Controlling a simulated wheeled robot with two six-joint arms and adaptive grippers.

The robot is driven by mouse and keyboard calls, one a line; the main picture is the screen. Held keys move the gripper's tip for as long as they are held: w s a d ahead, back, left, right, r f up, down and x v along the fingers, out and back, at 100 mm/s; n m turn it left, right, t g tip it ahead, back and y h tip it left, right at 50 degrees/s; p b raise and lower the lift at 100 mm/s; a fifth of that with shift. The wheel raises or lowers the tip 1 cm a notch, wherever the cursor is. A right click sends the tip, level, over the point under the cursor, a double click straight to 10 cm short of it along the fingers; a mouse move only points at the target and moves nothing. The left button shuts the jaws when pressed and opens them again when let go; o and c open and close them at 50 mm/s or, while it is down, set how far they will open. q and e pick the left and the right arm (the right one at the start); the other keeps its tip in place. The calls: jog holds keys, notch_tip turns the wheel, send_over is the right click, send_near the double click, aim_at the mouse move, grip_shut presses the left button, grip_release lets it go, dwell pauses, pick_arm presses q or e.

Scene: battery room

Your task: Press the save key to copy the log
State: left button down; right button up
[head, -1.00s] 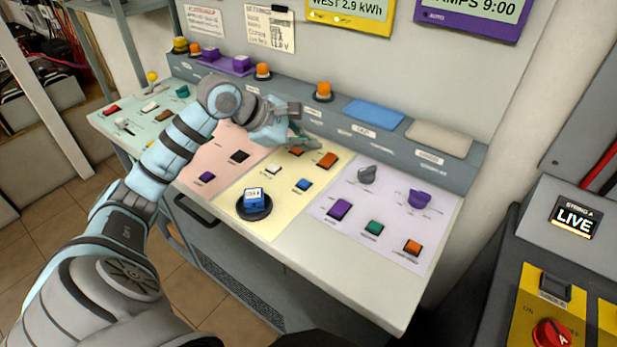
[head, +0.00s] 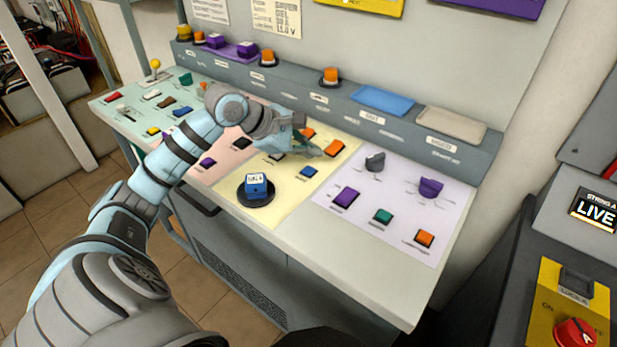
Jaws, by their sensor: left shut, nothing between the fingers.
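The sloped desk holds a yellow panel (head: 295,191) with a blue key (head: 309,172), two orange keys (head: 308,132) and (head: 334,148), and a large blue button (head: 256,186) on a dark round base. The key labels are too small to read, so I cannot tell which one is the save key. My left gripper (head: 314,152) is shut and empty over the back of the yellow panel, near the orange keys. It partly hides that area, and I cannot tell whether it touches anything. My right gripper is out of view.
A lilac panel (head: 390,208) with knobs and keys lies to the right, and a pink panel (head: 226,158) and a green panel (head: 135,105) to the left. A raised ledge with orange buttons (head: 330,75), a blue tray (head: 383,100) and a beige tray (head: 450,125) runs behind.

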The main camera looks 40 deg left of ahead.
aim_at(310, 172)
pick_arm(q)
jog(key=shift+f+b, duration=0.6)
jog(key=shift+f, duration=0.6)
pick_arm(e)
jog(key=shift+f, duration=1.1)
pick_arm(q)
jog(key=shift+f+b, duration=0.35)
jog(key=shift+b, duration=0.15)
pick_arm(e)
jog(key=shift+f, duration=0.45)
pick_arm(q)
jog(key=shift+f+b, duration=0.45)
jog(key=shift+f, duration=0.05)
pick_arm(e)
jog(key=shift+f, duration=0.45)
pick_arm(q)
jog(key=shift+r, duration=0.1)
jog(key=shift+r+p, duration=0.65)
jog(key=shift+r, duration=0.15)
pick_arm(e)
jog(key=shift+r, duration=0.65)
pick_arm(q)
jog(key=shift+r, duration=0.1)
notch_tip(310, 172, up, 5)
jog(key=p, duration=0.4)
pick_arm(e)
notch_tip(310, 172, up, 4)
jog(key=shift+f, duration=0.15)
